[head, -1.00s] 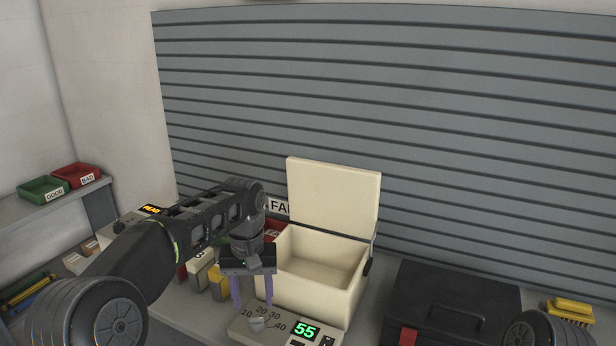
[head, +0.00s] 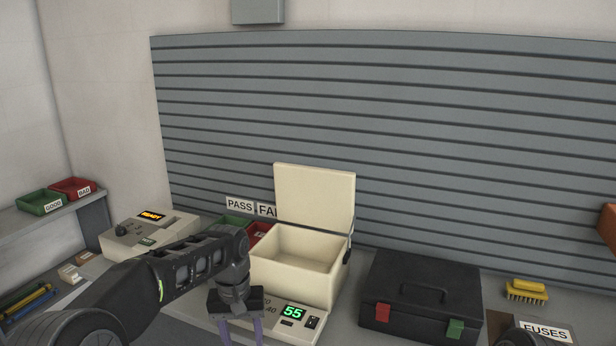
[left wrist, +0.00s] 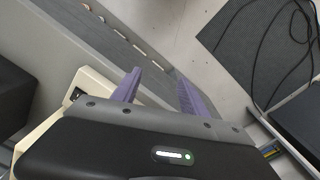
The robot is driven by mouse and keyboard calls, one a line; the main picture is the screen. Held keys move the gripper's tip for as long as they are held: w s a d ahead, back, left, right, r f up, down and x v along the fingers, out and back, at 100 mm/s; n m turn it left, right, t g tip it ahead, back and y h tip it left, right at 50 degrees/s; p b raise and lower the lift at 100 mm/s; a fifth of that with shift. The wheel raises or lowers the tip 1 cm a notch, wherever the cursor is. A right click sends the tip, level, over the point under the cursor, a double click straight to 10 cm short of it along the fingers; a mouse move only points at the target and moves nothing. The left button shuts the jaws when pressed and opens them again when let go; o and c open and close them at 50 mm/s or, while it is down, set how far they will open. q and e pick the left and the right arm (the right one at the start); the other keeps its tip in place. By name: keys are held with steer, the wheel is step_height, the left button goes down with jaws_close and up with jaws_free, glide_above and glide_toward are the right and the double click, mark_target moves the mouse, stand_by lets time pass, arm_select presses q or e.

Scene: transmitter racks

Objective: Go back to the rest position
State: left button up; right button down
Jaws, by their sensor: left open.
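My left gripper (head: 240,334) is at the bottom of the head view, in front of the device with the green 55 display (head: 293,312). Its two purple fingers are apart and empty, and they also show in the left wrist view (left wrist: 158,84). In the wrist view they point past the bench edge toward the floor. The cream box (head: 292,284) with its lid raised stands behind the device and looks empty inside. My right gripper does not show in either view.
A black case (head: 420,300) stands right of the cream box. A yellow brush (head: 527,289) and a FUSES label (head: 545,331) are further right. A device reading READY (head: 150,228) stands at the left. Green (head: 40,202) and red (head: 74,188) bins sit on the left shelf.

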arm_select(q)
steer(key=s+d+f+h, duration=0.1)
steer(key=s+d+f, duration=0.35)
steer(key=f, duration=0.75)
steer(key=s+d+f+h, duration=0.1)
steer(key=s+f+h, duration=0.1)
steer(key=s+f, duration=1.2)
steer(key=s, duration=0.4)
steer(key=s+d+f, duration=0.1)
steer(key=s+f, duration=0.4)
steer(key=s, duration=0.4)
steer(key=shift+s+f+n+t+h, duration=0.2)
steer(key=shift+f+n+t+h, duration=0.1)
steer(key=shift+n+h, duration=0.1)
